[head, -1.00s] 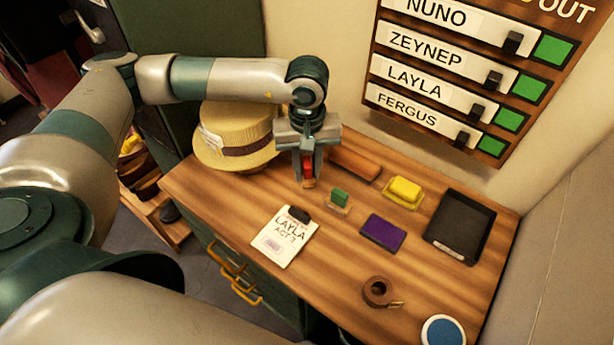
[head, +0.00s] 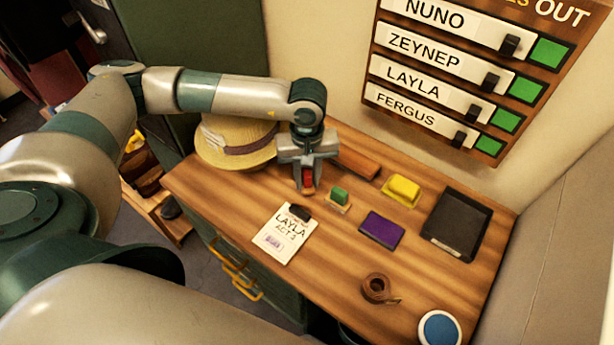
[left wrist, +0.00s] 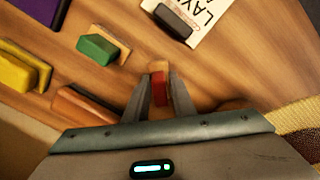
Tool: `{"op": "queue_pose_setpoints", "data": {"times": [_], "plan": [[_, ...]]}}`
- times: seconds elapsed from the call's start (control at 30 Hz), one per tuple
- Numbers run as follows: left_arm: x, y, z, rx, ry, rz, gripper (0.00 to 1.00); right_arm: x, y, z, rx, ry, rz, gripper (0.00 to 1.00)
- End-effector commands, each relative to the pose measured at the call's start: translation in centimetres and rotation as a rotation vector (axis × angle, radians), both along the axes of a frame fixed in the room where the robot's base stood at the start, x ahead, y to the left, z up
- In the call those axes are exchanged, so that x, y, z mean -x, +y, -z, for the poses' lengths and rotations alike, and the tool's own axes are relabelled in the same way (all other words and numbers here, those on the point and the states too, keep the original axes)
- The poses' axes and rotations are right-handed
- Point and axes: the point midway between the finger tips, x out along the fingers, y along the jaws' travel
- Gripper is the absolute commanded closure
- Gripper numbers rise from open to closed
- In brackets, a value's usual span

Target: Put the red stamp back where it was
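The red stamp (head: 308,180) has a red handle on a pale wooden base. It is between the fingers of my left gripper (head: 307,185), which is shut on it, low over the back left of the wooden table. I cannot tell whether its base touches the table. In the left wrist view the red stamp (left wrist: 159,89) shows between the fingertips (left wrist: 160,88). A green stamp (head: 339,195) stands to its right. My right gripper is not in view.
A straw hat (head: 225,150) is left of the gripper. A brown block (head: 357,163) lies close on the right. A clipboard (head: 280,240) is in front. A purple pad (head: 382,229), yellow block (head: 402,187), dark tray (head: 440,240) and brown tape roll (head: 375,288) are farther right.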

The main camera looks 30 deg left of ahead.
Motion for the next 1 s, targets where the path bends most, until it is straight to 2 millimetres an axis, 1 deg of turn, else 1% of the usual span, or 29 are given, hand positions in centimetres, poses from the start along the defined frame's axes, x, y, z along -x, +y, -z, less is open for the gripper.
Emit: {"op": "queue_pose_setpoints", "data": {"times": [0.03, 0.07, 0.1, 0.4, 0.57, 0.63, 0.77, 0.87, 1.0], "plan": [[0.0, 0.0, 0.0, 0.0, 0.0, 0.0, 0.67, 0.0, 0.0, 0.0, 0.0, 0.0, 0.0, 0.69], [0.0, 0.0, 0.0, 0.0, 0.0, 0.0, 0.6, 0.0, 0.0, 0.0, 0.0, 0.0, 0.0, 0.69], [0.0, 0.0, 0.0, 0.0, 0.0, 0.0, 0.58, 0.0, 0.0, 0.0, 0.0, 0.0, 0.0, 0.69], [0.0, 0.0, -0.1, 0.0, 0.0, 0.0, 0.58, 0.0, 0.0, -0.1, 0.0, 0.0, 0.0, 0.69], [0.0, 0.0, -0.5, 0.0, 0.0, 0.0, 0.58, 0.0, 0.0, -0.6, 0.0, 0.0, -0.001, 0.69], [-0.1, 0.0, -0.7, 0.0, -0.003, 0.0, 0.58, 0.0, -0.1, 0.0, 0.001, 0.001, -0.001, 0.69], [-0.1, 0.0, -2.3, 0.001, -0.004, 0.001, 0.58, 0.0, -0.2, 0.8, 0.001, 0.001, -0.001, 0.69], [-0.1, 0.0, -3.9, 0.001, -0.005, 0.002, 0.58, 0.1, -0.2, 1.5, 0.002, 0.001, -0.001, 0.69], [-0.1, -0.1, -6.6, 0.001, -0.005, 0.001, 0.58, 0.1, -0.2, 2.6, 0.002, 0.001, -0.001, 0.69]]}}
